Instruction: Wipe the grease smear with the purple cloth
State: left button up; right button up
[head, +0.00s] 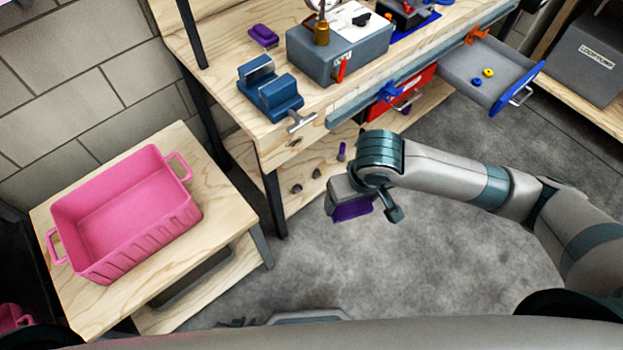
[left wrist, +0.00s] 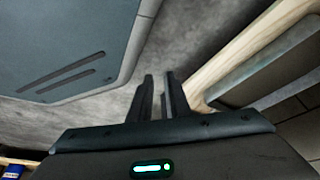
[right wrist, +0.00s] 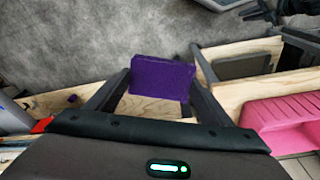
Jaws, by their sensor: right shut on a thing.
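The purple cloth (head: 352,211) is a flat purple piece in my right gripper (head: 345,203), off the floor in front of the workbench. In the right wrist view the cloth (right wrist: 162,78) sits between the two fingers of the right gripper (right wrist: 160,75), which is shut on it. My left gripper (left wrist: 160,77) shows in the left wrist view with a narrow gap between its fingers and nothing in them. I cannot make out the grease smear with certainty in any view.
A workbench (head: 225,88) carries a blue vise (head: 268,88), a grey box (head: 340,58) and a purple item (head: 263,37). A grey drawer (head: 480,70) stands open at right. A pink bin (head: 120,212) stands on a low wooden table (head: 215,205) at left. Floor between is clear.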

jog(key=w+a+f+n+t+y+b, duration=0.2)
jog(key=w+a+n+y+b, duration=0.15)
jog(key=a, duration=0.35)
jog(key=w+a+f+n+t+y+b, duration=0.25)
jog(key=a+n+y+b, duration=0.2)
jog(key=a, duration=0.25)
pick_arm(q)
notch_tip(320, 180, up, 16)
jog(key=w+a+g+b, duration=0.1)
jog(key=w+a+b, duration=0.1)
jog(key=b, duration=0.3)
jog(key=shift+w+g+y, duration=0.3)
jog(key=shift+w, duration=0.05)
pick_arm(e)
jog(key=w+d+f+m+t+y, duration=0.2)
jog(key=w+d+f+m+t, duration=0.1)
jog(key=w+d+t, duration=0.3)
jog(key=shift+f+m+t, duration=0.4)
jog(key=shift+f+t, duration=0.25)
jog(key=shift+t, duration=0.4)
jog(key=shift+a, duration=0.15)
pick_arm(q)
jog(key=shift+d+r+b, duration=0.3)
jog(key=shift+r+b, duration=0.1)
jog(key=shift+r, duration=0.15)
pick_arm(e)
jog(key=shift+x, duration=2.95)
